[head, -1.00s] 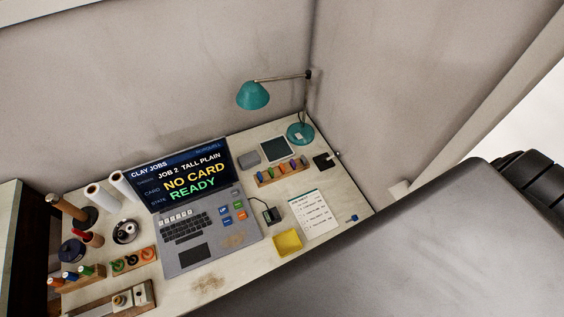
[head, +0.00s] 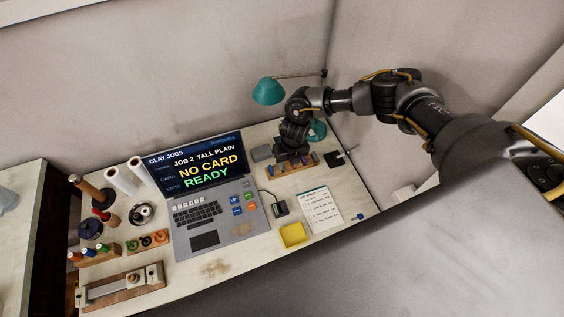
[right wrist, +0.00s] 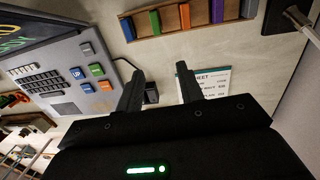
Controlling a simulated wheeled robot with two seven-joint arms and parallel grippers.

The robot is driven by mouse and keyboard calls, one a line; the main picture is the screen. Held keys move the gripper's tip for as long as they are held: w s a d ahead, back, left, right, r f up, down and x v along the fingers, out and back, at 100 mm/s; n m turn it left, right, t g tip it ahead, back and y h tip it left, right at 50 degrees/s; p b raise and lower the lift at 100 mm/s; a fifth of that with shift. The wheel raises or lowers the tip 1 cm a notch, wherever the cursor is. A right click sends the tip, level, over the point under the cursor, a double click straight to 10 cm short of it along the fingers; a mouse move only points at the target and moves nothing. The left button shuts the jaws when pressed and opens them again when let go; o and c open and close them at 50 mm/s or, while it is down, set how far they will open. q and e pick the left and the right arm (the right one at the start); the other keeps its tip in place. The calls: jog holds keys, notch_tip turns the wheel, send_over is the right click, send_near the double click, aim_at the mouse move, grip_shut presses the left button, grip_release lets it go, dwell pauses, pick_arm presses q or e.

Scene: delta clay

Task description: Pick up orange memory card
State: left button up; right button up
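The orange memory card (right wrist: 184,16) stands in a wooden rack (right wrist: 169,23) at the top of the right wrist view, between a green card (right wrist: 155,22) and a purple card (right wrist: 216,10). In the head view the rack (head: 291,172) is at the desk's back right, partly covered by my right gripper. My right gripper's fingers (right wrist: 160,72) are apart with nothing between them. In the wrist view the orange card lies beyond the fingertips, slightly right of centre. In the head view my right gripper (head: 290,156) hangs over the rack; its fingertips are not clear. My left gripper is not in view.
A laptop (head: 205,185) reads "NO CARD" and "READY". A small black device (head: 280,208), a yellow tray (head: 292,234) and a printed sheet (head: 320,210) lie in front of the rack. A teal lamp (head: 268,91) stands behind my right arm, near the walls.

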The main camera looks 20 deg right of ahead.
jog(key=w+d+r, duration=0.3)
jog(key=w+d, duration=0.1)
jog(key=shift+t+h, duration=0.4)
notch_tip(320, 180, down, 6)
jog(key=b, duration=0.4)
jog(key=shift+w+f, duration=0.1)
jog(key=f+b, duration=0.4)
jog(key=f, duration=0.1)
jog(key=shift+w+d+f+b, duration=0.1)
jog(key=shift+w+d+b, duration=0.1)
jog(key=shift+b, duration=0.1)
jog(key=shift+s, duration=0.1)
jog(key=shift+c, duration=0.3)
grip_shut()
